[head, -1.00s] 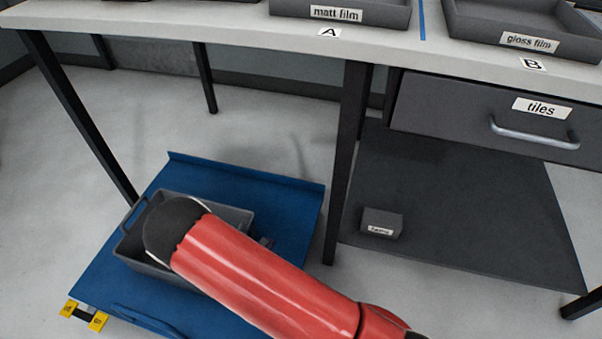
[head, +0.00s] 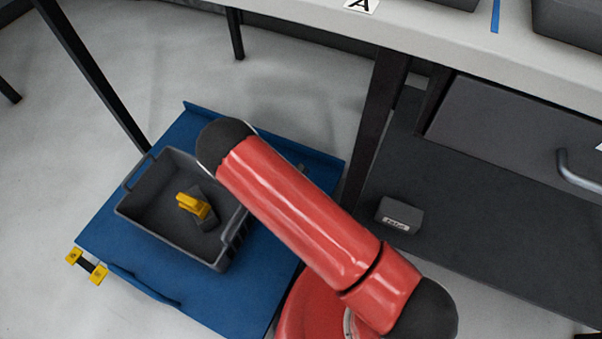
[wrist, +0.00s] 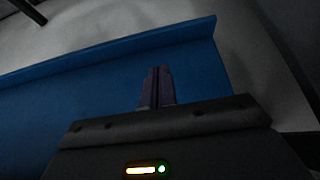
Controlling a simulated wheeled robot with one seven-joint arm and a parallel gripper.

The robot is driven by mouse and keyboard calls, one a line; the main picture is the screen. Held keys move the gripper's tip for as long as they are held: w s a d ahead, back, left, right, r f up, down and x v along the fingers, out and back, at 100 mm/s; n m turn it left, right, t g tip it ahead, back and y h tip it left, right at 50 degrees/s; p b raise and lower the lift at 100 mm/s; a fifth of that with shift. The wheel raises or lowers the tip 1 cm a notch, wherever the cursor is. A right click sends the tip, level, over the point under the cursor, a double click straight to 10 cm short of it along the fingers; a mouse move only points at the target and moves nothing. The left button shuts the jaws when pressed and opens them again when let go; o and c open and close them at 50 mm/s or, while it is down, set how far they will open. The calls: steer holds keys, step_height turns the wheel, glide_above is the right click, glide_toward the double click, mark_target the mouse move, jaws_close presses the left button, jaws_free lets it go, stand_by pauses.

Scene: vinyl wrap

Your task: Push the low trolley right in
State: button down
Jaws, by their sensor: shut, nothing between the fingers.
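The low trolley (head: 106,238) is a flat blue platform with a raised lip at its far side and a blue handle (head: 145,286) along its near edge. Its far part lies between the bench legs. A grey crate (head: 128,209) stands on it. My red arm crosses above the trolley's right part and hides some of it. My gripper is hidden in the head view. In the wrist view my gripper (wrist: 157,86) is shut and empty, in front of the blue trolley surface (wrist: 85,100) and its lip; contact cannot be told.
A yellow-and-grey tool (head: 196,207) lies in the crate. A small bar with yellow ends (head: 87,267) is at the trolley's near left corner. Dark bench legs (head: 377,125) flank the trolley. A small labelled grey block (head: 399,214) sits on the dark lower shelf (head: 470,235). Floor beyond is clear.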

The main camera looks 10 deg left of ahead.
mark_target(317, 154)
steer(key=x, duration=0.5)
steer(key=r+x, duration=0.1)
steer(key=x, duration=0.1)
steer(key=shift+w+d, duration=0.15)
steer(key=shift+w, duration=0.35)
steer(key=shift+w+d, duration=0.2)
steer(key=shift+w, duration=0.35)
steer(key=shift+w, duration=0.1)
